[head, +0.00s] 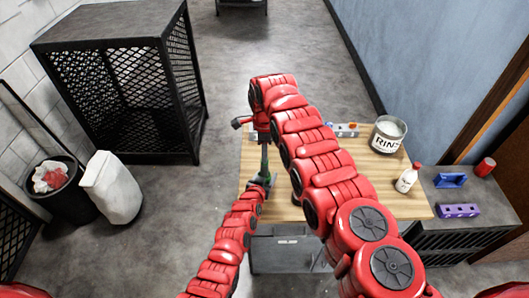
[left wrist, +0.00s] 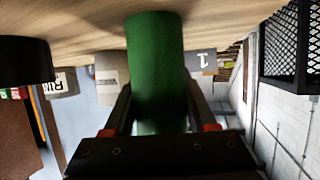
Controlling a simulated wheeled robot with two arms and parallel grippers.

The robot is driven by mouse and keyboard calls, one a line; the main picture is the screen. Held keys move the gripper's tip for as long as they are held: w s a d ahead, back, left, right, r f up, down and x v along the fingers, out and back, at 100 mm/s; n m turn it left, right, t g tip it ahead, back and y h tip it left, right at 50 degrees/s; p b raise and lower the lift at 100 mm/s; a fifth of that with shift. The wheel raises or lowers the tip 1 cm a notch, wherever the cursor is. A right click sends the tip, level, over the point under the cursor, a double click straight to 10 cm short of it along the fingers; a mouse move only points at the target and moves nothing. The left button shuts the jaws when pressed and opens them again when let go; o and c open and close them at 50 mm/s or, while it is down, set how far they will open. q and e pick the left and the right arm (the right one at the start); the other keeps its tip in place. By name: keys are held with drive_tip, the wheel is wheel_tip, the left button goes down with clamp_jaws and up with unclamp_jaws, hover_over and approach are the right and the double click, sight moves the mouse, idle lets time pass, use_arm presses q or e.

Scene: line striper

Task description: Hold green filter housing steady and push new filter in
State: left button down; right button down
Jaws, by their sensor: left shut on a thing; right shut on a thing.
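The green filter housing (head: 264,160) stands upright at the left part of the wooden table (head: 405,205), small in the head view. In the left wrist view the green cylinder (left wrist: 155,65) fills the space between my fingers. My left gripper (head: 263,180) is shut on it, low on its side; it also shows in the left wrist view (left wrist: 157,120). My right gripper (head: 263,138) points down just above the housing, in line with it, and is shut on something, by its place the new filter. That piece is too small and hidden to make out.
A rinse bucket (head: 387,134), a white bottle (head: 408,178) and a small tray of parts (head: 345,130) stand on the table's right side. My right arm covers the table's middle. A grey side bench (head: 460,190) adjoins at right. A black mesh cage (head: 125,85) stands at left.

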drive_tip(key=shift+r, duration=0.2)
idle(0.4)
drive_tip(key=shift+r, duration=0.6)
drive_tip(key=shift+c, duration=1.8)
unclamp_jaws()
drive_tip(key=shift+r, duration=3.55)
